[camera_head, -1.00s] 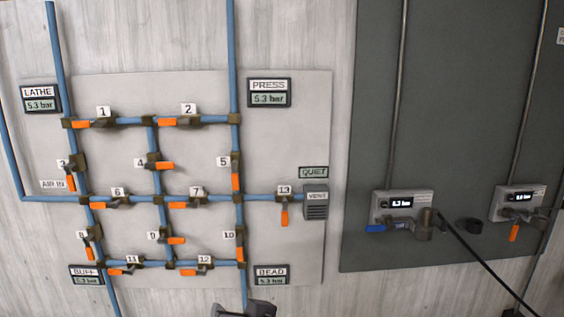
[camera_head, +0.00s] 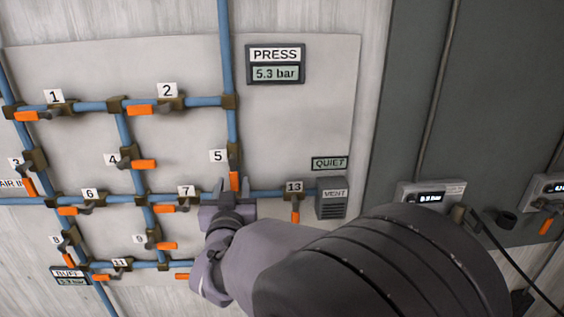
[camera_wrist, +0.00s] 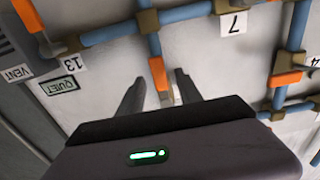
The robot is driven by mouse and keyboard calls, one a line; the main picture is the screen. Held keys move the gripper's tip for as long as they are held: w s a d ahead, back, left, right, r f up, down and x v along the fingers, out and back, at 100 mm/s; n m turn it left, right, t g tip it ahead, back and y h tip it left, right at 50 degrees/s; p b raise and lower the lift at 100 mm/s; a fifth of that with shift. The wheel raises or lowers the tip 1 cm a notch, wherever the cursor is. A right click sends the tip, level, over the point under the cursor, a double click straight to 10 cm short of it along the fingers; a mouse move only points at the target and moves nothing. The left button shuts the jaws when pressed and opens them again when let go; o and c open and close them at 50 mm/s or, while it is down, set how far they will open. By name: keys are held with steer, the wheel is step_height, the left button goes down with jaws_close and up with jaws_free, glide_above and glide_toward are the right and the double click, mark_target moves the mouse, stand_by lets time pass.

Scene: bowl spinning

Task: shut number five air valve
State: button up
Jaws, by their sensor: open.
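The number five valve (camera_head: 233,155) sits on the right vertical blue pipe beside its "5" label (camera_head: 218,155). Its orange lever (camera_head: 235,181) points down, in line with the pipe. My gripper (camera_head: 233,187) is at the lever's lower end, open, with a finger to each side in the picture. In the wrist view, which is turned upside down, the orange lever (camera_wrist: 157,72) shows between the two dark fingers (camera_wrist: 160,80), with a visible gap on both sides. The valve body is mostly hidden there by my gripper's housing.
Valve 13 (camera_head: 295,205) and the vent box (camera_head: 332,200) are to the right; valve 7 (camera_head: 184,203) is to the left. The horizontal blue pipe (camera_head: 268,194) runs just below the lever. The PRESS display (camera_head: 275,66) reads 5.3 bar.

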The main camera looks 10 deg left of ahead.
mark_target(234, 181)
steer(key=shift+x, duration=1.6)
jaws_close()
